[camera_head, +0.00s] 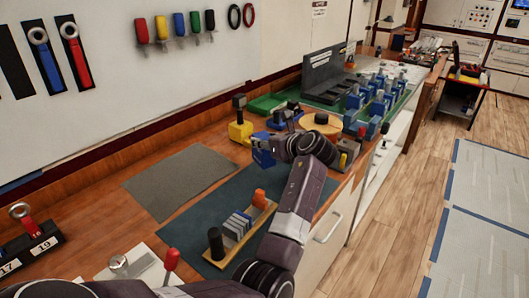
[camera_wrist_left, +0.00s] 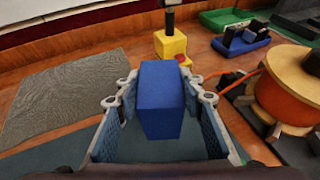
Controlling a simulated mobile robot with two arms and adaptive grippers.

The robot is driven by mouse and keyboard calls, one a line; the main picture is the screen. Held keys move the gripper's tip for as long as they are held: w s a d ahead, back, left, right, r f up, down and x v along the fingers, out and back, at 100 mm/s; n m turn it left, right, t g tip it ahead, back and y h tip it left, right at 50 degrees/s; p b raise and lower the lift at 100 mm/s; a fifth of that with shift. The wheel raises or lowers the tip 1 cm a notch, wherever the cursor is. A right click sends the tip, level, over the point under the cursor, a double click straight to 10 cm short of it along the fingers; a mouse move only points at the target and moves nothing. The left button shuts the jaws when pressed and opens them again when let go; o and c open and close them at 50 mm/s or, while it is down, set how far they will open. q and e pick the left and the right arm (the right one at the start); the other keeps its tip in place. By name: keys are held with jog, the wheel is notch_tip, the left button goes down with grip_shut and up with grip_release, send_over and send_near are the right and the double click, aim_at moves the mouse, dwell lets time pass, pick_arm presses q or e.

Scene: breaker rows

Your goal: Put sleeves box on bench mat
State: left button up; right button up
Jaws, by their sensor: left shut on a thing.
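A plain blue box, which I take as the sleeves box (camera_wrist_left: 160,95), stands between the fingers of my left gripper (camera_wrist_left: 158,115). The gripper is shut on it. In the head view the gripper (camera_head: 268,148) and the blue box (camera_head: 262,157) are over the bench, near the far end of the dark teal mat (camera_head: 190,235). A grey mat (camera_head: 180,180) lies left of that; it also shows in the wrist view (camera_wrist_left: 60,95). I cannot tell which of the two is the bench mat. My arm hides part of the teal mat. My right gripper is not in view.
A rack of grey plates (camera_head: 240,225) stands on the teal mat. A yellow block with a black knob (camera_head: 240,130) stands beyond the gripper. A spool (camera_wrist_left: 290,90) is to its right. The grey mat is bare.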

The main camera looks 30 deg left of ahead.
aim_at(265, 152)
pick_arm(q)
jog(key=shift+f, duration=2.2)
jog(key=shift+f, duration=0.1)
jog(key=o, duration=1.4)
jog(key=shift+f, duration=0.1)
